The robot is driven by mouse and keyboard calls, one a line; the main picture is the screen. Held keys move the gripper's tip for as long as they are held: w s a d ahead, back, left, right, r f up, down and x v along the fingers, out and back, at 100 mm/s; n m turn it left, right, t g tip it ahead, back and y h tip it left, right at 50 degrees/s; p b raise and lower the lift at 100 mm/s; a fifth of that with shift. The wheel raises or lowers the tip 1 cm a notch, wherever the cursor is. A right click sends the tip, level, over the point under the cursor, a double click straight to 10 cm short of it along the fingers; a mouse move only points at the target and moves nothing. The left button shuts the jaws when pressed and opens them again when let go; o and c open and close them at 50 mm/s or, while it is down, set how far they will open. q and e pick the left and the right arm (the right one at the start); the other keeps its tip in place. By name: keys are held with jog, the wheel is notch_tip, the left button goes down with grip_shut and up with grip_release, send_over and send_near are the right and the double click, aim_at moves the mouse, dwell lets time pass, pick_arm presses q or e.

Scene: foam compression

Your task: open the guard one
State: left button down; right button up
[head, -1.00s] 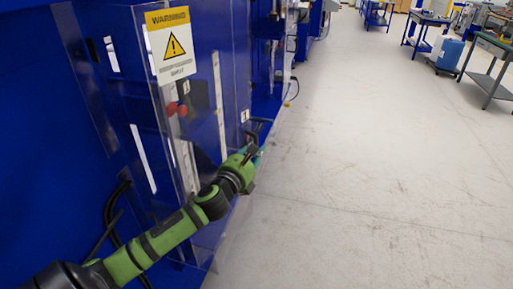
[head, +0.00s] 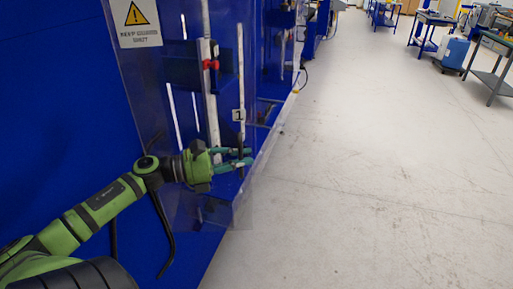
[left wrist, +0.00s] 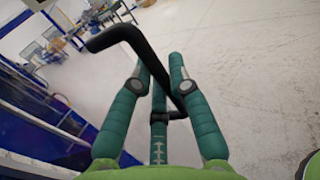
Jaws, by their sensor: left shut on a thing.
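The guard one (head: 185,205) is a clear panel along the blue machine at the left of the head view. A small label "1" (head: 238,115) and a yellow-and-white warning sign (head: 137,20) show on it. My left gripper (head: 240,158) is at the panel's lower right part, with its teal fingers shut on a dark handle. In the left wrist view the black bent handle (left wrist: 122,33) runs between the fingers of my left gripper (left wrist: 157,75). The fingers hide part of the grip. My right gripper is not in view.
Blue machine structure (head: 60,100) fills the left side, with a red part (head: 210,64) behind the clear plastic. The grey floor (head: 370,200) to the right is open. Work tables (head: 490,65) and a blue container (head: 452,52) stand far off at the right.

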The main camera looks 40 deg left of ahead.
pick_arm(q)
jog(key=s+p, duration=0.1)
jog(key=s, duration=0.5)
jog(key=shift+a, duration=0.4)
jog(key=c, duration=1.2)
grip_release()
jog(key=shift+o, duration=0.2)
jog(key=v, duration=0.7)
jog(key=shift+s+a, duration=0.15)
jog(key=shift+a, duration=0.1)
